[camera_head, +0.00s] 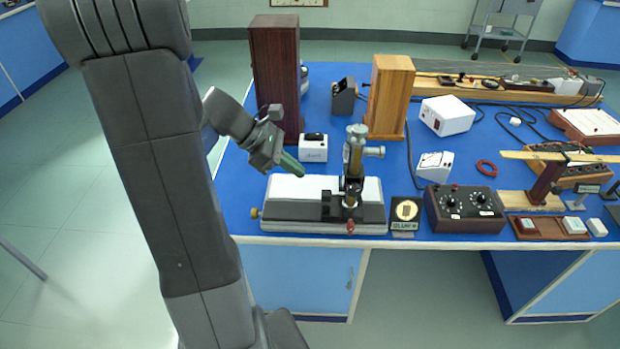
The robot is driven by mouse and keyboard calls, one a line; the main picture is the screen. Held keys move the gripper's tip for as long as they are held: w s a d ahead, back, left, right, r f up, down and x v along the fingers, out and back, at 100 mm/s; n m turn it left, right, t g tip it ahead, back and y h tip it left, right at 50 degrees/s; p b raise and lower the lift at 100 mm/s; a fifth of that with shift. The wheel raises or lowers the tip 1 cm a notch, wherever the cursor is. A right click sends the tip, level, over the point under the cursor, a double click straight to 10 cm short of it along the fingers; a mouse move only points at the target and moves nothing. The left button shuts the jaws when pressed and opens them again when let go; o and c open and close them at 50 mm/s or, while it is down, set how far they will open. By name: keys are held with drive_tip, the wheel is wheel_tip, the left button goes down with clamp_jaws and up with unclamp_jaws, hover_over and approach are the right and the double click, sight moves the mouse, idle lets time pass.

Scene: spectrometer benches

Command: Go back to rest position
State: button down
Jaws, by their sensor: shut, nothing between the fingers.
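My gripper (291,165) shows left of the picture's middle, at the end of my bent arm. It is shut, with green fingertips and nothing held. It points down and to the right, above the left part of a microscope-like instrument with a long white-topped base (285,188). The upright brass and dark column (353,165) of that instrument stands to the right of the fingertips, apart from them. Whether the fingertips touch the base cannot be told, but they seem to be above it.
The blue bench (236,190) carries a dark wooden box (275,75) behind my gripper and a lighter wooden box (390,95). A small white box (313,147) stands close behind the fingertips. Open floor (60,220) lies left.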

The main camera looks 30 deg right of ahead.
drive_tip(key=shift+v, duration=1.75)
drive_tip(key=shift+f, duration=0.1)
drive_tip(key=x, duration=0.4)
drive_tip(key=d+r+x, duration=0.1)
drive_tip(key=x, duration=0.3)
drive_tip(key=s+r+x, duration=0.1)
drive_tip(key=x, duration=0.3)
drive_tip(key=shift+s+d+f, duration=0.15)
drive_tip(key=shift+d+f, duration=0.2)
drive_tip(key=shift+d, duration=0.2)
drive_tip(key=shift+a+r, duration=0.1)
drive_tip(key=shift+a, duration=0.05)
drive_tip(key=shift+w+a, duration=0.6)
drive_tip(key=shift+a, duration=0.1)
